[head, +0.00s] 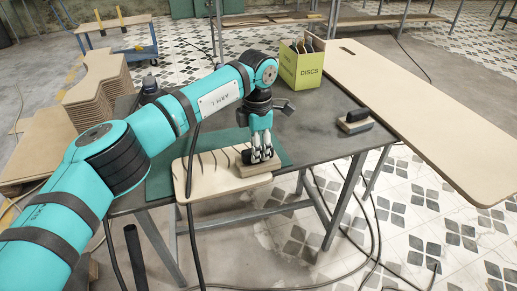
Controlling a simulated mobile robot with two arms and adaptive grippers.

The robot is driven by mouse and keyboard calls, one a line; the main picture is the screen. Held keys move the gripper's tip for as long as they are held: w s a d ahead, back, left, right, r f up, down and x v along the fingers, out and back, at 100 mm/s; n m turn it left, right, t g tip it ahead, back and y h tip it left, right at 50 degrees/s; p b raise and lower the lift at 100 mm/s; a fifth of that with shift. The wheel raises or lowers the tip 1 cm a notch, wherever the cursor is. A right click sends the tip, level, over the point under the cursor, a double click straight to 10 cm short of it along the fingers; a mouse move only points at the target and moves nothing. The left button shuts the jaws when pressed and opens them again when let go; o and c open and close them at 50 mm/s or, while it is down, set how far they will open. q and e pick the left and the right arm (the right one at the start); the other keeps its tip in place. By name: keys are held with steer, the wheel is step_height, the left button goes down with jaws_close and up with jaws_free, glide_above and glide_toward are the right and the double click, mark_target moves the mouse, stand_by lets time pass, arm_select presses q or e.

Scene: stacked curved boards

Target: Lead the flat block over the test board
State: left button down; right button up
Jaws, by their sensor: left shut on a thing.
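The test board (205,187) is a pale wooden panel with rounded corners. It lies on the near edge of the dark table, over a green mat, and several dark wavy lines show on it. The flat block (258,169) has a tan base and a dark grip on top. It sits at the right part of the board, and I cannot tell whether it touches it. My left gripper (262,155) points down from above and is shut on the block's grip, partly hiding it. My right gripper is not in view.
A second dark-topped block (355,122) stands at the table's right. A yellow-green box labelled DISCS (301,66) stands at the back. A long wooden board (430,120) extends along the right. Stacked curved boards (100,95) stand at left. Cables lie on the floor.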

mark_target(244, 151)
arm_select(q)
steer(key=shift+a+f, duration=0.1)
steer(key=shift+a, duration=0.15)
steer(key=shift+s+a, duration=0.2)
steer(key=shift+a, duration=0.55)
steer(key=shift+s+a, duration=0.15)
steer(key=shift+a, duration=0.55)
steer(key=shift+s+a, duration=0.25)
steer(key=shift+a, duration=0.5)
steer(key=shift+s+a, duration=0.25)
steer(key=shift+a, duration=0.5)
steer(key=shift+f, duration=0.1)
steer(key=shift+s+a+b, duration=0.15)
steer(key=shift+s+a, duration=0.1)
steer(key=shift+a, duration=0.6)
steer(key=shift+s+a+b, duration=0.15)
steer(key=shift+s+a, duration=0.05)
steer(key=shift+a, duration=0.6)
steer(key=shift+a, duration=0.1)
